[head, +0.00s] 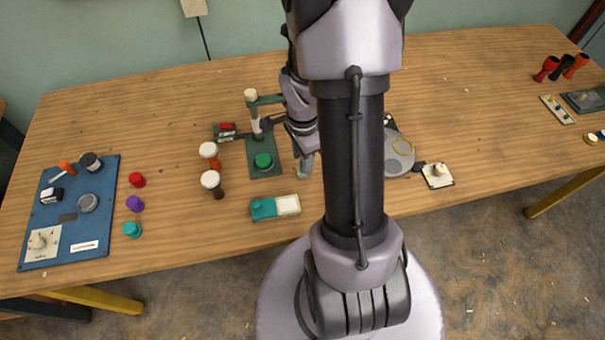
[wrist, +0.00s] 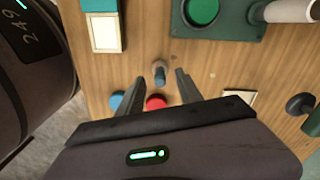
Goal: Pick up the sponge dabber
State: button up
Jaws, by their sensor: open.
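A small upright grey-blue peg with a paler end, which appears to be the sponge dabber (wrist: 160,72), stands on the wooden table in the wrist view. My gripper (wrist: 159,78) is open, with one finger to each side of the dabber and a visible gap on both sides. In the head view my gripper (head: 303,146) is low over the table, right of the green press stand. There my arm and gripper hide much of that spot, and I cannot clearly make out the dabber.
The press stand (head: 265,161) with its green disc is close by. A teal and cream box (head: 275,207) lies near the front edge. In the wrist view, a red disc (wrist: 156,102) and a blue disc (wrist: 116,100) are close to the fingers.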

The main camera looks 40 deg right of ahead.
notch_tip(320, 180, down, 2)
jog(key=shift+r, duration=0.1)
grip_shut()
